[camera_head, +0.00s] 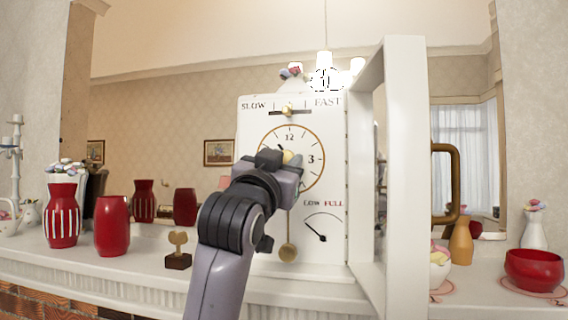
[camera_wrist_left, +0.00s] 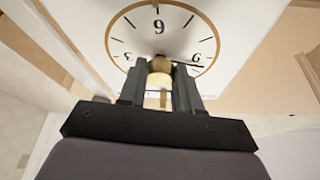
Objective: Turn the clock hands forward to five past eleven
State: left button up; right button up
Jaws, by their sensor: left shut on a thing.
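The clock (camera_head: 258,125) stands upright on the mantel, with a white front, a brass-ringed dial and its door (camera_head: 404,180) swung open at the right. My left gripper (camera_head: 282,163) is in front of the dial and hides its lower left. In the left wrist view, its fingers (camera_wrist_left: 159,85) are shut on the brass knob (camera_wrist_left: 160,64) at the dial's centre. In the head view, a short dark hand (camera_head: 281,148) points up and left near eleven. My right gripper is not in view.
A red bowl (camera_head: 535,268) and an ochre vase (camera_head: 461,241) are at the right. A pendulum (camera_head: 288,252) hangs below the dial.

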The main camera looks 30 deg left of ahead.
pick_arm(q)
jog(key=m+h, duration=0.2)
jog(key=m, duration=0.2)
jog(key=o, duration=1)
jog(key=shift+o, duration=0.2)
jog(key=shift+s, duration=0.15)
jog(key=b+v, duration=0.2)
jog(key=v, duration=0.5)
